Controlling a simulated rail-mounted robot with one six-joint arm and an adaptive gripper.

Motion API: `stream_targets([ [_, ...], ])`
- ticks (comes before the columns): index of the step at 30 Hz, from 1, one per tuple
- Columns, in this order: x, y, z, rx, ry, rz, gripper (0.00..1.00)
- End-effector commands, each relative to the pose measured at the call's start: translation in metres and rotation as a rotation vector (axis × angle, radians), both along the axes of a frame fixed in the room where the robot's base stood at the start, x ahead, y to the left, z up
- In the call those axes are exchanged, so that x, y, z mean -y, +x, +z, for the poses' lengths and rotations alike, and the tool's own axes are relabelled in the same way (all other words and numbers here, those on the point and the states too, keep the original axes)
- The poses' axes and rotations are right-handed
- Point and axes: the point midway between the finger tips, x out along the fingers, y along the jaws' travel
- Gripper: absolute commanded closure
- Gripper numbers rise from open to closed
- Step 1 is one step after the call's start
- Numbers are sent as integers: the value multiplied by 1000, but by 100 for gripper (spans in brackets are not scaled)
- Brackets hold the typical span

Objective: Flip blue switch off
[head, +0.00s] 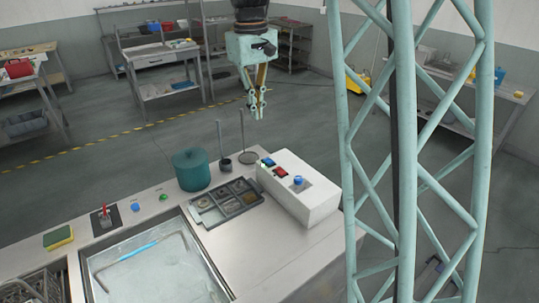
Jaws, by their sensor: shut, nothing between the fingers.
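A white control box (310,202) stands on the right part of the steel counter. On its sloped top are a blue switch (267,162), a red switch (282,172) and a round blue knob (298,180). The blue switch is too small to tell whether it is on or off. My gripper (257,112) hangs fingers down above and behind the box. It is shut and empty, and apart from the switch.
A teal lidded pot (192,170), two upright rods and a parts tray (227,202) stand left of the box. A water-filled tank (155,265) lies front left. A blue button (136,207) and green button (163,197) are on the counter. A lattice column stands right.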

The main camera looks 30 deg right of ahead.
Motion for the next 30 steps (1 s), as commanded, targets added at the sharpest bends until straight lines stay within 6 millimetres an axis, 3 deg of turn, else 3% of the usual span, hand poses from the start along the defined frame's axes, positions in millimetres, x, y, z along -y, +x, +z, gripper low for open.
stream_targets([
  [30, 75, 83, -93, -96, 19, 19, 100],
])
